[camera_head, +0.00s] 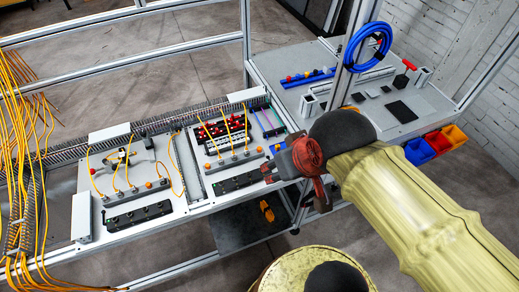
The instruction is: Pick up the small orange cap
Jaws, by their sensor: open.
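Several small orange caps sit on the two light panels of the workbench. Two stand on the right panel, one of them (259,149) close to my gripper and another (247,153) just left of it. One more (148,185) stands on the left panel. I cannot tell which one the task means. My gripper (268,171) is over the right edge of the right panel, pointing left. It is open, and I see nothing held in it. The gripper body and arm hide the bench corner behind them.
Yellow cables (226,132) arch over the right panel, and a thick bundle (18,150) hangs at far left. An upright metal post (347,60) with a blue coil (368,47) stands behind my arm. A second table (440,100) and blue, red and orange bins (418,152) lie right.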

